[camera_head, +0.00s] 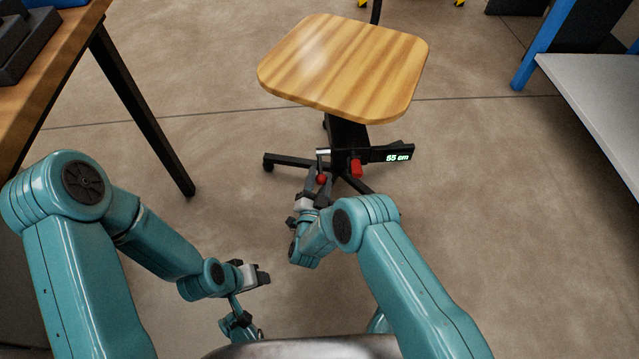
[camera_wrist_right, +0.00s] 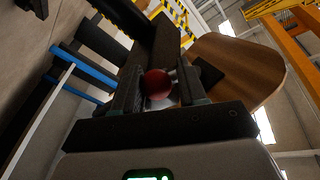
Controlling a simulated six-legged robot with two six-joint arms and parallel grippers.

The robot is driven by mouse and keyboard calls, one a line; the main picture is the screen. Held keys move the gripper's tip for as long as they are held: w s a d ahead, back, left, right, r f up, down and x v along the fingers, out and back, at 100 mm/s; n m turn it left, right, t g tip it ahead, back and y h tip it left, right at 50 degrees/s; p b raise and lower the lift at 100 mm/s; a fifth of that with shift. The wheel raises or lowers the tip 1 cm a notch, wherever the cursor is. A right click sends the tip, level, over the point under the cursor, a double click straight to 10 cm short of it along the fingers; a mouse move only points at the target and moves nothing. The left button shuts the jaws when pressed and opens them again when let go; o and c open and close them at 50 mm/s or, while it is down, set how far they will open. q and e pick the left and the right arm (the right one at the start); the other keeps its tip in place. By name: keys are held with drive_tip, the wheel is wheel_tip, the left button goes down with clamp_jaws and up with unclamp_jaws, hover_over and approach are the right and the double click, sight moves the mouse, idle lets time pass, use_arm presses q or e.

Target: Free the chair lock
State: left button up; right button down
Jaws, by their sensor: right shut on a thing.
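The chair has a square wooden seat (camera_head: 345,65) on a black column (camera_head: 346,133) and a dark star base. Below the seat a lever with a red ball knob (camera_head: 321,179) hangs at the left of the column. A red part (camera_head: 356,167) sits at the column beside a black display reading 55 cm (camera_head: 397,155). My right gripper (camera_head: 319,184) is shut on the red knob, which shows between its fingers in the wrist view (camera_wrist_right: 158,84). My left gripper (camera_head: 262,274) is empty, low at the left; its finger gap is too small to judge.
A wooden-topped table (camera_head: 50,60) with a black leg (camera_head: 140,105) stands at the left. A grey shelf with a blue frame (camera_head: 595,95) stands at the right. The concrete floor around the chair is clear.

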use_arm(q)
drive_tip(key=shift+s, duration=0.15)
use_arm(e)
drive_tip(key=shift+w+r, duration=0.15)
drive_tip(key=c, duration=0.7)
unclamp_jaws()
drive_tip(key=shift+o, duration=0.2)
drive_tip(key=shift+s+a, duration=0.1)
drive_tip(key=shift+s, duration=0.15)
use_arm(q)
drive_tip(key=r+p, duration=0.1)
drive_tip(key=s+r+p, duration=0.1)
drive_tip(key=s+r+g+p, duration=0.1)
drive_tip(key=shift+d, duration=0.25)
use_arm(e)
drive_tip(key=v, duration=0.7)
